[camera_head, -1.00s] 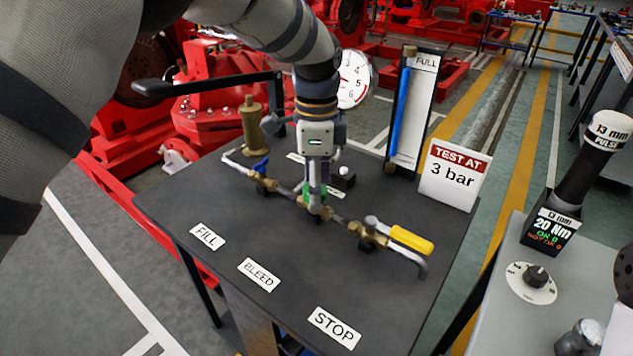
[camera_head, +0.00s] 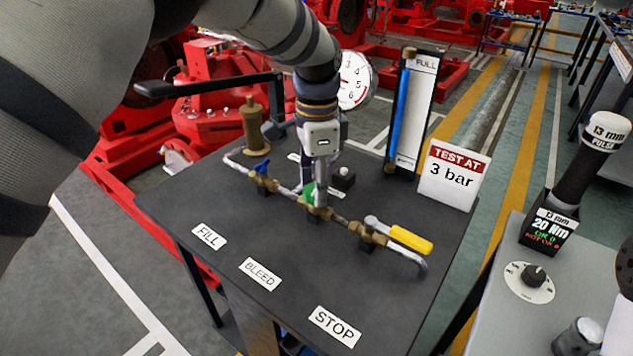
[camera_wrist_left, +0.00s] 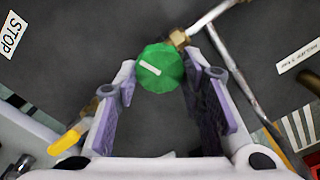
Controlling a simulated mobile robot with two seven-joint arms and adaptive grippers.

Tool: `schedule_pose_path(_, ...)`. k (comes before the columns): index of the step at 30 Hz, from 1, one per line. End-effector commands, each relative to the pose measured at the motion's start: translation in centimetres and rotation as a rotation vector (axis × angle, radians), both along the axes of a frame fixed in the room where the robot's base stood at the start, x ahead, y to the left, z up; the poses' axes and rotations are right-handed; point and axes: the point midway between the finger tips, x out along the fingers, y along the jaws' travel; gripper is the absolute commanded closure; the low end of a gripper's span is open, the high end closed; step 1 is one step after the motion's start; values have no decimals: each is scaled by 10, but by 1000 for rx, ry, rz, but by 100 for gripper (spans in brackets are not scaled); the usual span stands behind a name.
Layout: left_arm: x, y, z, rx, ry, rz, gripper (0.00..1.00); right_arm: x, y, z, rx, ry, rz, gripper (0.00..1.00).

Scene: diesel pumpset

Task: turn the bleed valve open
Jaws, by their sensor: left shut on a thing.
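The bleed valve's green knob (camera_head: 308,193) sits in the middle of the brass pipe run on the dark bench top, behind the BLEED label (camera_head: 260,274). My left gripper (camera_head: 315,196) comes down on it from above and hides part of it. In the left wrist view the green knob (camera_wrist_left: 160,68) is faceted, with a white line slanting across its face. The left gripper's fingers (camera_wrist_left: 163,80) stand on either side of the knob, shut on it. My right gripper is not in view.
A blue-handled valve (camera_head: 262,166) is to the left on the pipe, and a yellow lever (camera_head: 411,239) to the right. Behind stand a gauge (camera_head: 354,80), a level tube (camera_head: 402,110) and a TEST AT 3 bar sign (camera_head: 453,175). The bench front is clear apart from labels.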

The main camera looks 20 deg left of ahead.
Motion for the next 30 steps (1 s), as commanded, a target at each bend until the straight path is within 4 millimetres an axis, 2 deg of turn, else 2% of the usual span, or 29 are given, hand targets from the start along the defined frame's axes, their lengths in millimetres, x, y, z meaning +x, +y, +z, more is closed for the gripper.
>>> schedule_pose_path(30,1,2,-1,0,0,965,91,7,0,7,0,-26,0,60)
